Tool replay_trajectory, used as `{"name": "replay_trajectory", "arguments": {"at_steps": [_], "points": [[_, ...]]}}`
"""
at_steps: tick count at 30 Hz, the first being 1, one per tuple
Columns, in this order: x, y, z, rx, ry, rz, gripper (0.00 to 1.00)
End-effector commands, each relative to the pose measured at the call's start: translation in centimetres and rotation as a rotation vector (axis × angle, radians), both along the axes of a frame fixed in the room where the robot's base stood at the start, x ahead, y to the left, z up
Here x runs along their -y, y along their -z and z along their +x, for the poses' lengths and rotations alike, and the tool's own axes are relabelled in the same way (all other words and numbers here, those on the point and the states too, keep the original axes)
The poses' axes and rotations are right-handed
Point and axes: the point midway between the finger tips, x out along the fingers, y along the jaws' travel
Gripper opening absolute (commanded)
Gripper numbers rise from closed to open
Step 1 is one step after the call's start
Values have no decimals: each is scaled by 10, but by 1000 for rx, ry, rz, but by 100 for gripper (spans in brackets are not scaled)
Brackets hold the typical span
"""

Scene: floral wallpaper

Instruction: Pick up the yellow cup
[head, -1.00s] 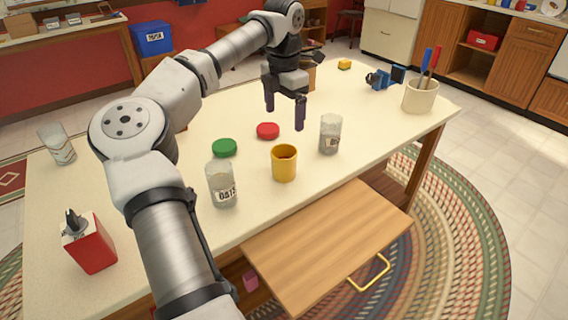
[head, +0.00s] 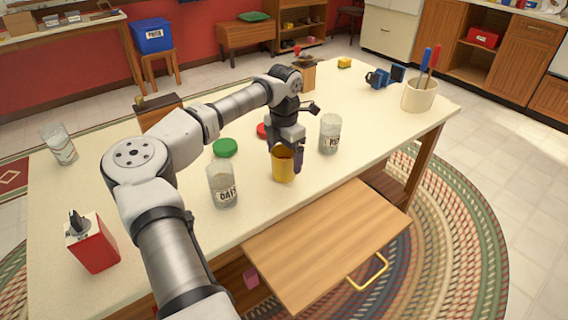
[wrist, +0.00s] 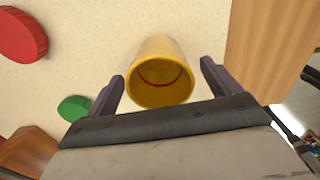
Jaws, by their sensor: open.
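The yellow cup (head: 282,169) stands upright near the front edge of the table, between two glass jars. In the wrist view the cup (wrist: 160,82) lies between my two fingers, its open mouth facing the camera and a reddish ring inside. My gripper (head: 285,165) is low at the cup, with one dark finger showing at the cup's right side and the other mostly hidden. In the wrist view my gripper (wrist: 163,76) is open, with a gap showing on both sides of the cup.
An oats jar (head: 223,185) stands left of the cup and another jar (head: 330,134) to its right. Green (head: 225,147) and red (head: 262,131) lids lie behind. A red box (head: 94,243) stands at the front left.

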Motion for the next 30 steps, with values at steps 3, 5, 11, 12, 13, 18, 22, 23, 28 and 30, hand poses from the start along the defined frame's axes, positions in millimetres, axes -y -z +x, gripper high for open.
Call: {"name": "replay_trajectory", "arguments": {"at_steps": [3,5,11,12,13,18,22,23,28,30], "points": [[0,4,0,0,0,0,89],[0,4,0,0,0,0,89],[0,4,0,0,0,0,72],[0,4,0,0,0,0,67],[0,4,0,0,0,0,63],[0,3,0,0,0,0,40],[0,3,0,1,0,0,37],[0,3,0,1,0,0,37],[0,1,0,1,-1,0,37],[0,-3,1,3,-1,0,37]]}}
